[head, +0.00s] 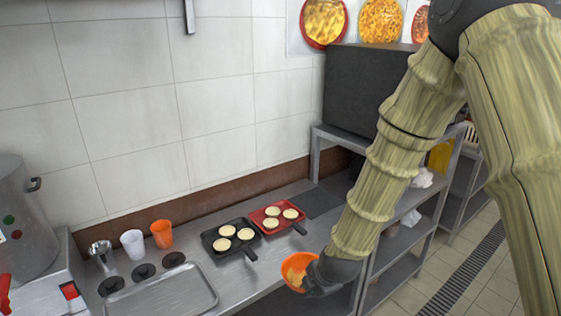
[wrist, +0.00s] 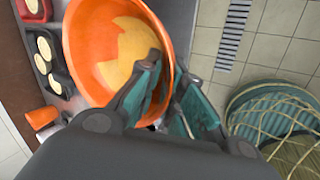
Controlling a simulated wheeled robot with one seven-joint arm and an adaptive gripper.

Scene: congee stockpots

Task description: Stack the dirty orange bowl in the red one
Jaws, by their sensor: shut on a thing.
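The orange bowl (head: 292,268) has a pale yellow stain inside and hangs in my gripper beyond the counter's front edge. It fills the upper middle of the wrist view (wrist: 85,50), tilted with its inside toward the camera. My gripper (head: 312,283) is shut on the bowl's rim; in the wrist view its fingers (wrist: 170,95) pinch the wall, one inside and one outside. No red bowl can be made out in either view.
On the steel counter stand a black pan (head: 215,247) and a red pan (head: 263,212) with pale rounds, a white cup (head: 133,243), an orange cup (head: 161,234) and a metal tray (head: 165,300). A metal shelf unit (head: 400,225) stands right. A teal round item (wrist: 285,95) is on the floor.

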